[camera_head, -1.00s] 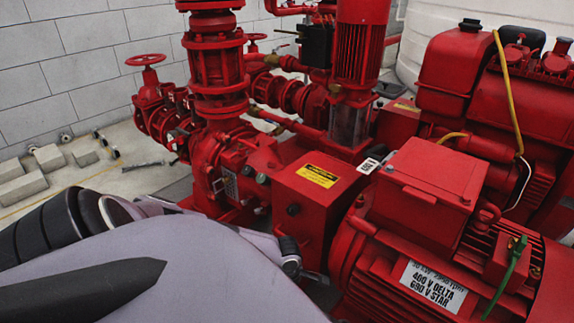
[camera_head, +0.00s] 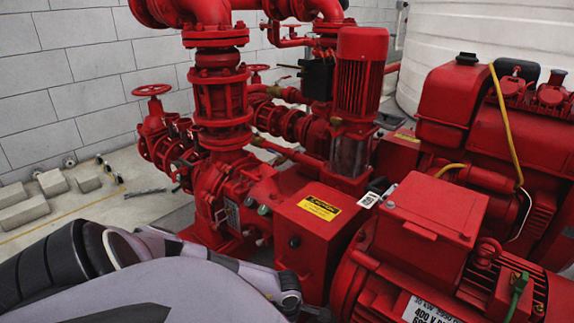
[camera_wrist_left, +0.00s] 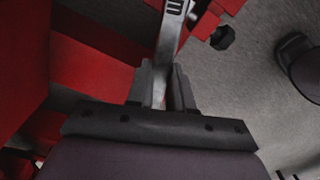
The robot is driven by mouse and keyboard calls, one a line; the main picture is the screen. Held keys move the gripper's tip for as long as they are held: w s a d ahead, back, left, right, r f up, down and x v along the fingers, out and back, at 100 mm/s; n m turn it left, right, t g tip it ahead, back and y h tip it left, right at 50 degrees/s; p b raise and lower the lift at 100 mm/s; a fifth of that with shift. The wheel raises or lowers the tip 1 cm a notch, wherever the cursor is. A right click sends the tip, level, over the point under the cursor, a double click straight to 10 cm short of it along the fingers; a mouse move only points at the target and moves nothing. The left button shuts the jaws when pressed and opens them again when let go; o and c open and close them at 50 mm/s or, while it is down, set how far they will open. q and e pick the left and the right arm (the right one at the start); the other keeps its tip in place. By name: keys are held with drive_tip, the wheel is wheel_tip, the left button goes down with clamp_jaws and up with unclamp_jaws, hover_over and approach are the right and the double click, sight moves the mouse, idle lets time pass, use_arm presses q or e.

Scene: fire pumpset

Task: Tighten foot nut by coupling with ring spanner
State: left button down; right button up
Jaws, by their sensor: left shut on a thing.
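My left gripper (camera_wrist_left: 163,88) is shut on a grey metal spanner (camera_wrist_left: 172,35) in the left wrist view. Its handle runs up from between the fingers and out of the top of the picture, so its far end is hidden. A dark hexagonal nut (camera_wrist_left: 222,38) sits at the edge of a red foot, just right of the spanner and apart from its visible part. In the head view my left arm hides the gripper, the spanner and the nut. The red box with a yellow label (camera_head: 319,208) stands between pump and motor. My right gripper is not in view.
The red pump (camera_head: 225,185) stands left of the box, and the red motor (camera_head: 430,235) stands to its right. Grey blocks (camera_head: 25,212) lie on the floor by the wall at left. In the left wrist view, bare grey floor (camera_wrist_left: 255,85) lies right of the foot.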

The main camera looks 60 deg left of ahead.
use_arm(q)
drive_tip(key=shift+r+p, duration=1.75)
drive_tip(key=shift+r, duration=0.35)
